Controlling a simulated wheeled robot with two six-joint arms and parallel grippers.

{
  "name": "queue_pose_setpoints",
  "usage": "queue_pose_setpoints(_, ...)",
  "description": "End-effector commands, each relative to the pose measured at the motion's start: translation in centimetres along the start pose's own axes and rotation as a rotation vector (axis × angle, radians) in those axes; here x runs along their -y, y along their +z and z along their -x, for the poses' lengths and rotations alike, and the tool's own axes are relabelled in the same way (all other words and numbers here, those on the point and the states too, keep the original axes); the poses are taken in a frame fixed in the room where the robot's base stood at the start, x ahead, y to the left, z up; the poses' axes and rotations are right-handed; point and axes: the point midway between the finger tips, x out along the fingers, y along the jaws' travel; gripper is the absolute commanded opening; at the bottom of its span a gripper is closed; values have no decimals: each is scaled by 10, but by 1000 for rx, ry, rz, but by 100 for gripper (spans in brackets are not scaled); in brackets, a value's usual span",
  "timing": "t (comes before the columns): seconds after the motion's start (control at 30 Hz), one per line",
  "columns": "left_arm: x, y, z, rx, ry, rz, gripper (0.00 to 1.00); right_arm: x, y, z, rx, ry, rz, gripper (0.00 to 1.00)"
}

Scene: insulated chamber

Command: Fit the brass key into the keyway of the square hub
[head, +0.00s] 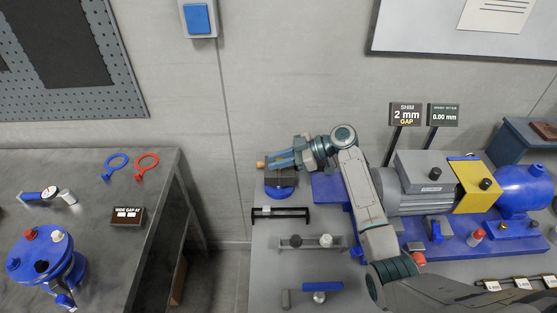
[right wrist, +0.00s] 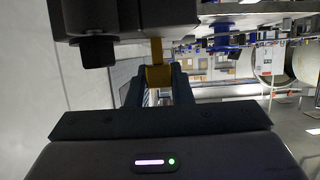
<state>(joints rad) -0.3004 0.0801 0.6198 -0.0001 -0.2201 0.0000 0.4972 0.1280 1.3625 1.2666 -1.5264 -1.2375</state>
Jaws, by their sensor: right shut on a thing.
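My right gripper (head: 271,162) reaches in from the right with its fingers pointing left, and is shut on the brass key (head: 261,165). The right wrist view shows the brass key (right wrist: 158,75) between the two fingertips (right wrist: 157,88). A thin brass part of it runs up to the edge of a dark block, which I take for the square hub (right wrist: 150,20). In the head view the dark square hub (head: 281,180) sits on a round blue base, right under the fingers. I cannot tell whether the key is in the keyway, which is hidden. My left gripper is not in view.
A black-handled bar (head: 281,214), a tray with two knobs (head: 311,242) and a blue-handled tool (head: 321,287) lie in front of the hub. A grey and blue motor unit (head: 430,190) stands right. A separate bench (head: 90,170) is at left, across a gap.

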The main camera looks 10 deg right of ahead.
Motion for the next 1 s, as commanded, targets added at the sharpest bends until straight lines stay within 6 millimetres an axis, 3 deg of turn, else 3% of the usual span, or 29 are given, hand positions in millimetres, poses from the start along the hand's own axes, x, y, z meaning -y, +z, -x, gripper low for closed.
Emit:
queue_pose_setpoints(0.23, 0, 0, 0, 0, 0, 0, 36, 2, 5, -2, 0, -4, -11, 0)
queue_pose_setpoints(0.27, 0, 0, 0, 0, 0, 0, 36, 2, 5, -2, 0, -4, -11, 25)
queue_pose_setpoints(0.37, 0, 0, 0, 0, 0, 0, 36, 2, 5, -2, 0, -5, -11, 45)
queue_pose_setpoints(0.7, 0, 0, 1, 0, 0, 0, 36, 2, 2, -1, 0, -5, -12, 45)
queue_pose_setpoints(0.93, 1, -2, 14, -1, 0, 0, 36, 1, -35, 14, 0, -1, -1, 45)
queue_pose_setpoints(1.0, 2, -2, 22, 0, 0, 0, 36, 17, -35, 14, 1, -4, -5, 45)
